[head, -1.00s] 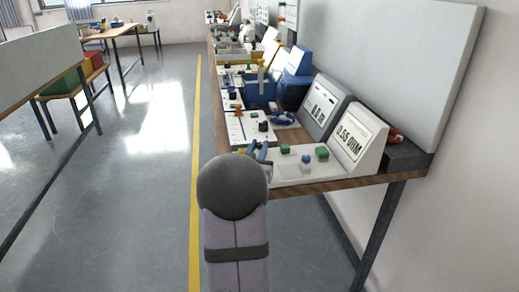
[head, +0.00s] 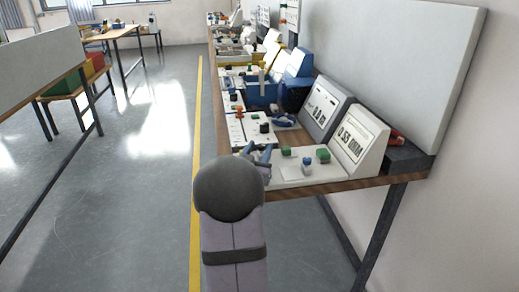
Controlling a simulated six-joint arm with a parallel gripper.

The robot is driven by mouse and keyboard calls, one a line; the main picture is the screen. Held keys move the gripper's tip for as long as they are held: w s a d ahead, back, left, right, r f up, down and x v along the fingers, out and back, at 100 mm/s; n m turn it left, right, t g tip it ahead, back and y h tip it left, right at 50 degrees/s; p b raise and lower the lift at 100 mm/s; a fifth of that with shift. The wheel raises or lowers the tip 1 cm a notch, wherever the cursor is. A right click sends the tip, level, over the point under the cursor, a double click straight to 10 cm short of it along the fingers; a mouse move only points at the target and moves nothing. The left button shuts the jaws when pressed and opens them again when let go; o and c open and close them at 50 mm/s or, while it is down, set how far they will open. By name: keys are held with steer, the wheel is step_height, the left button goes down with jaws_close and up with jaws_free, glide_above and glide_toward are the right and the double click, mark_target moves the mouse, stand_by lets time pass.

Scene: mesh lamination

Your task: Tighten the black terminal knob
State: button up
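A black knob (head: 264,128) stands on a white panel (head: 254,139) near the front of the workbench, left of the grey meter. A smaller dark knob (head: 239,115) sits behind it to the left, beside an orange one. My gripper (head: 258,153) shows blue fingers just beyond the rounded grey arm joint, over the bench's near left corner. Its fingers look spread in a V, with nothing visible between them. It is in front of the black knob and appears apart from it. The joint hides part of the gripper.
A white meter reading 0.55 OHM (head: 358,135) and a grey meter (head: 322,106) stand at right. Green knobs (head: 323,156) and a blue-topped knob (head: 307,164) are on the near panel. Blue boxes (head: 264,93) stand farther back.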

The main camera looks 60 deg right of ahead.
steer(key=shift+b+v, duration=0.3)
steer(key=shift+v, duration=3.25)
steer(key=shift+r, duration=0.15)
